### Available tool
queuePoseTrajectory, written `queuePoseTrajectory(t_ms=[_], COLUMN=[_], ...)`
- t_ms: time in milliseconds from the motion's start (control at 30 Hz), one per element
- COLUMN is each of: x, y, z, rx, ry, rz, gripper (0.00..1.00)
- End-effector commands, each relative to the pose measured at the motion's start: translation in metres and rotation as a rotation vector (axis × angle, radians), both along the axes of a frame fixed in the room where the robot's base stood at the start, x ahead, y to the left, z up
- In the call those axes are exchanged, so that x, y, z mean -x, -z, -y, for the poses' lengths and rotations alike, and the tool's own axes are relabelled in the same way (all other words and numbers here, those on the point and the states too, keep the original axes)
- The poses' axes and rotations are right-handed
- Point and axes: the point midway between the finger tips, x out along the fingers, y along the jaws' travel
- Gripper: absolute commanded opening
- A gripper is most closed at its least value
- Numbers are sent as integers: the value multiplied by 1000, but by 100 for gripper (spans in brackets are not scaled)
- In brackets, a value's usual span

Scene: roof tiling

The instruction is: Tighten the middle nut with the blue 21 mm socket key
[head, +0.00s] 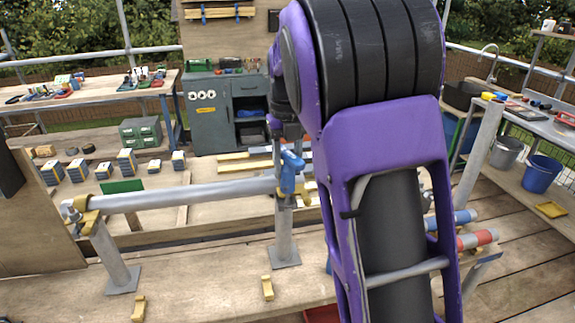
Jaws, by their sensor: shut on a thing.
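The blue socket key (291,173) stands roughly upright at the top of the middle post (284,232), by the end of the grey rail. My gripper (287,146) reaches down from above and is shut on the key's upper part; its fingers are small and partly hidden behind my purple arm. The middle nut cannot be made out; the key and the clamp around it cover that spot. Whether the key's socket sits around the nut or beside it, I cannot tell. A yellowish clamp (82,217) holds the rail's left end on the left post (110,257).
The grey rail (185,196) spans between the left and middle posts. Yellow blocks (267,288) lie on the front boards. Blue-banded (452,219) and red-banded (477,239) cylinders lie right of my arm. A grey cabinet (228,110) and tool-covered table (95,90) stand behind.

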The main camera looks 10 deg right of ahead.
Motion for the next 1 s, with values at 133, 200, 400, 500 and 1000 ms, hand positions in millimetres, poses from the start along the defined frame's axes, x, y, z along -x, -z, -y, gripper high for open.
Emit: queuePoseTrajectory(t_ms=[133,200,400,500,1000], x=[0,0,0,0,0], y=[-1,-2,-10,-15,-39], z=[0,0,0,0,0], rx=[0,0,1,1,1], ry=[-45,-71,-72,-72,-72], rz=[2,2,3,3,1], gripper=[0,0,0,0,0])
